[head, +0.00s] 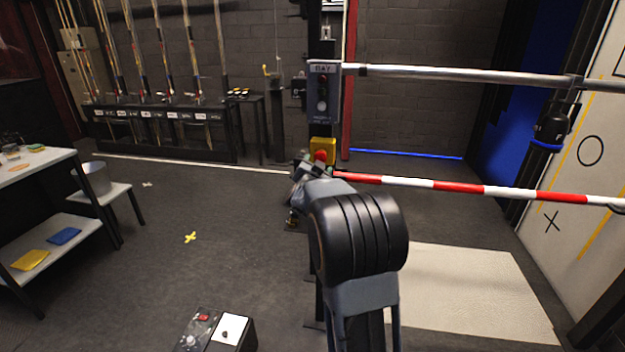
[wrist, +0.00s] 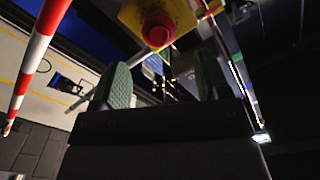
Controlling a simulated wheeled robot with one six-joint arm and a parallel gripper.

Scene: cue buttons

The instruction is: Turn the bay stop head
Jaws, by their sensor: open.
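The bay stop head (head: 320,156) is a red mushroom button on a yellow box (head: 322,145), on the dark post under the grey BAY panel (head: 322,92). In the wrist view the red head (wrist: 158,30) and its yellow box (wrist: 160,12) show at the top, beyond the fingertips. My gripper (head: 318,165) is in front of and just below the head in the head view, partly hidden by my arm. In the wrist view my gripper (wrist: 160,82) is open, with its two green pads apart and nothing between them.
A red-and-white barrier pole (head: 480,189) runs right from the post, close to my gripper; it also shows in the wrist view (wrist: 36,60). A metal rail (head: 460,73) runs above it. A white bench (head: 90,190) stands left. Floor between is mostly clear.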

